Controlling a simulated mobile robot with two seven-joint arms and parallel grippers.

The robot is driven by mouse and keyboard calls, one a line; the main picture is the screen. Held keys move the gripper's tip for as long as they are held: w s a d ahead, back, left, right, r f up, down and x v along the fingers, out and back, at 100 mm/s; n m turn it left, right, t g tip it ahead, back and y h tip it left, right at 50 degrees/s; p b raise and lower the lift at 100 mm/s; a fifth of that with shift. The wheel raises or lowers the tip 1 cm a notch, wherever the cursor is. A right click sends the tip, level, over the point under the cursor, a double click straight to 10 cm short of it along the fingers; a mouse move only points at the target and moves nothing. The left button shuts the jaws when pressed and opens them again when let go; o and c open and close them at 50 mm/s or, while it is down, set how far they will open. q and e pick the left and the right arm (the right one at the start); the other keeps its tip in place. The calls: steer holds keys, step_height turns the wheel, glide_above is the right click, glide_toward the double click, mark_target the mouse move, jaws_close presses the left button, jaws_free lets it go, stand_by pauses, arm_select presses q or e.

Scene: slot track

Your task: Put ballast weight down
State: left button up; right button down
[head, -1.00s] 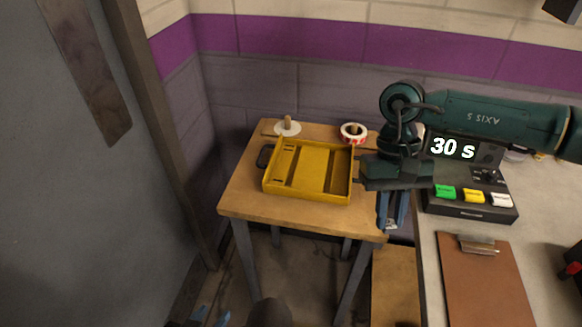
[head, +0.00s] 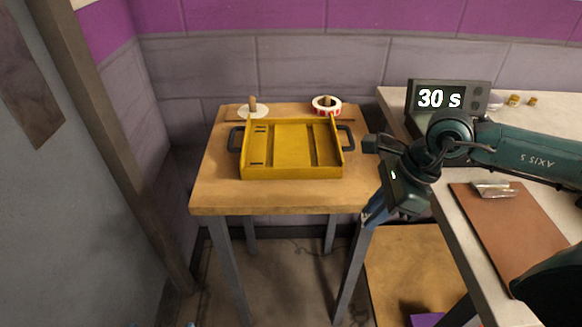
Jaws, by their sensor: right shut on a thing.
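My right gripper (head: 375,212) hangs beside the right edge of the small wooden table, its blue fingers pointing down. It is shut on the ballast weight, of which almost nothing shows behind the fingers and wrist. A yellow tray (head: 292,173) with raised walls, ribs and dark side handles sits on the wooden table (head: 270,198), to the left of my gripper and apart from it. My left gripper is not in view.
A white disc with a wooden peg (head: 252,110) and a red-and-white roll on a peg (head: 326,105) stand behind the tray. The right-hand bench holds a "30 s" display (head: 438,98) and a brown clipboard (head: 510,225). The table's front strip is bare.

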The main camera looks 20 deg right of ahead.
steer(key=d+f+m+t+b, duration=0.1)
steer(key=m, duration=0.2)
steer(key=p, duration=0.1)
glide_toward(353, 166)
steer(key=shift+m+h, duration=0.3)
steer(key=shift+h, duration=0.1)
steer(key=x, duration=0.2)
steer(key=a+x, duration=0.1)
steer(key=x, duration=0.2)
steer(key=shift+a, duration=0.1)
steer(key=shift+w+f, duration=0.2)
steer(key=shift+f, duration=0.15)
steer(key=shift+f, duration=0.1)
steer(key=c, duration=1.8)
jaws_free()
steer(key=shift+f, duration=0.1)
steer(key=o, duration=0.5)
